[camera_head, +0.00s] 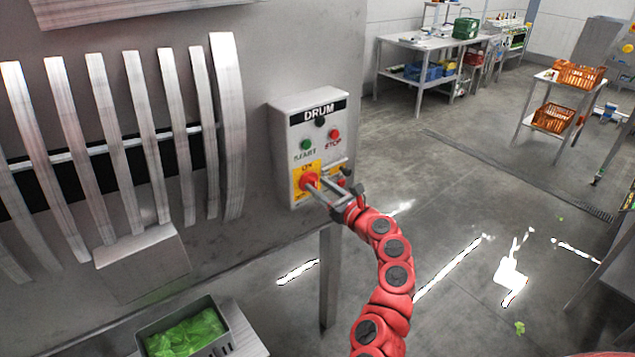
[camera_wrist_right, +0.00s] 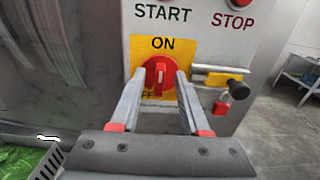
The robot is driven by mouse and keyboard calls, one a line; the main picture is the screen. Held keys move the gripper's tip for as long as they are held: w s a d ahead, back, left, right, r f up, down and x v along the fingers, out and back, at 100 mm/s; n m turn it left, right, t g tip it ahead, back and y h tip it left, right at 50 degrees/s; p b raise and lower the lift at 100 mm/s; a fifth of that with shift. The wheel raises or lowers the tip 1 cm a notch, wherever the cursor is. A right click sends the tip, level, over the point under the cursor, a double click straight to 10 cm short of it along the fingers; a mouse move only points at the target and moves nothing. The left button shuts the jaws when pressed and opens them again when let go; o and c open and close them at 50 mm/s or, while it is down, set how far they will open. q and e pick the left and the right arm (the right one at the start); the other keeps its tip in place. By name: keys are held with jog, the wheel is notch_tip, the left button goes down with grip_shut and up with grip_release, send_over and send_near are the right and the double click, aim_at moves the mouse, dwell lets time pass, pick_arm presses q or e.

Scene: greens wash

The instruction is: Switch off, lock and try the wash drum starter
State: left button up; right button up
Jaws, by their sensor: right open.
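The drum starter (camera_head: 284,140) is a grey box on the machine's side, labelled DRUM, with a green START button (camera_head: 306,145) and a red STOP button (camera_head: 334,134). Below them is a red rotary switch (camera_wrist_right: 159,76) on a yellow plate (camera_wrist_right: 190,48). Its handle looks upright, towards ON; the lower lettering is partly hidden. My right gripper (camera_head: 322,186) is at the switch, its open fingers on either side of the handle; contact cannot be told. A red padlock (camera_wrist_right: 222,104) hangs right of the switch, below a black knob (camera_wrist_right: 238,87). My left gripper is out of view.
Slatted metal (camera_head: 145,130) covers the machine left of the starter. A bin of greens (camera_head: 185,333) stands below. A work table (camera_head: 428,43) and a cart (camera_head: 528,92) with orange baskets stand farther back. The floor between is mostly clear.

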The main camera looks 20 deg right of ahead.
jog(key=shift+w+a+f, duration=0.1)
jog(key=shift+w+a, duration=0.15)
jog(key=shift+w, duration=0.45)
grip_shut()
